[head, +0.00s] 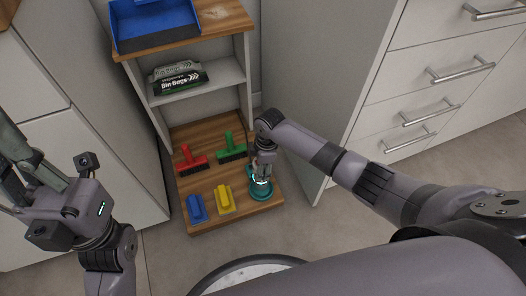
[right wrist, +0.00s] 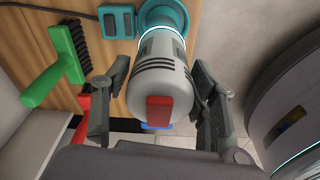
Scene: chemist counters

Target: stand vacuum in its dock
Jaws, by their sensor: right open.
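The vacuum (right wrist: 158,75) is a grey rounded cylinder with dark vents, a red button and a glowing ring. In the right wrist view its far end meets a teal round dock (right wrist: 170,12); whether it is fully seated is hidden. In the head view the vacuum (head: 262,172) looks upright over the teal dock (head: 261,192) on the low wooden shelf, partly hidden by my right gripper (head: 263,158). My right gripper (right wrist: 160,100) is open, its fingers on either side of the vacuum. My left gripper (head: 18,160) is open and empty at the left edge.
On the bottom shelf (head: 205,222) are a red brush (head: 192,160), a green brush (head: 231,148), a blue tool (head: 196,208) and a yellow one (head: 225,200). Bin bags (head: 180,80) lie above, under a blue tray (head: 155,22). Drawers (head: 410,95) flank the right.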

